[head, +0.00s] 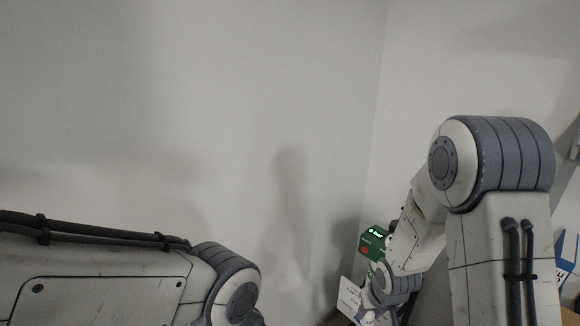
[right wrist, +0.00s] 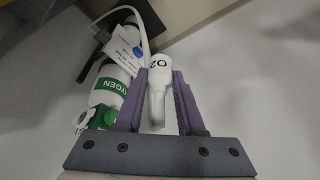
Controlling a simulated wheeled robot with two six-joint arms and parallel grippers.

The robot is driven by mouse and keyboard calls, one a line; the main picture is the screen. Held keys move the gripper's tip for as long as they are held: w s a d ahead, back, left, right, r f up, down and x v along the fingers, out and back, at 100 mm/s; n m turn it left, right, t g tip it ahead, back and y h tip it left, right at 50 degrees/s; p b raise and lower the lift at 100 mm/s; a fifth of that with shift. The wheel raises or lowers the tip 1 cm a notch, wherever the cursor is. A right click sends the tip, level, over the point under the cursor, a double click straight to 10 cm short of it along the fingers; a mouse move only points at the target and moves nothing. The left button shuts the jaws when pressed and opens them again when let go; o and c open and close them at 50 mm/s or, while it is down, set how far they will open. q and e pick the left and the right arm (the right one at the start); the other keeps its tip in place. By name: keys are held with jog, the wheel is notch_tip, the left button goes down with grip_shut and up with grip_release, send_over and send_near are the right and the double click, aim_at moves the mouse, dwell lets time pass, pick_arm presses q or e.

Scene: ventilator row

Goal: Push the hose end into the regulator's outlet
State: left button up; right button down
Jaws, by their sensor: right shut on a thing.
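In the right wrist view, my right gripper (right wrist: 160,78) is shut on a white hose end (right wrist: 158,66) marked O2, held between its purple fingers. To the left is a white cylinder (right wrist: 112,72) with a green OXYGEN band. A dark fitting (right wrist: 131,30) and a white tag with a blue spot lie by its upper end; I take this to be the regulator area, but its outlet cannot be made out. The hose end looks apart from the cylinder. In the head view my right gripper (head: 374,313) is small at the bottom edge, its grip unclear. My left gripper is out of view.
A thin white tube (right wrist: 144,32) curves beside the cylinder. Pale walls meet in a corner behind. Blue-and-white items (head: 567,262) show at far right.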

jog(key=shift+s+a+r, duration=0.15)
jog(key=shift+s+a, duration=0.05)
jog(key=shift+a, duration=0.25)
jog(key=s+f, duration=0.4)
jog(key=shift+f, duration=0.4)
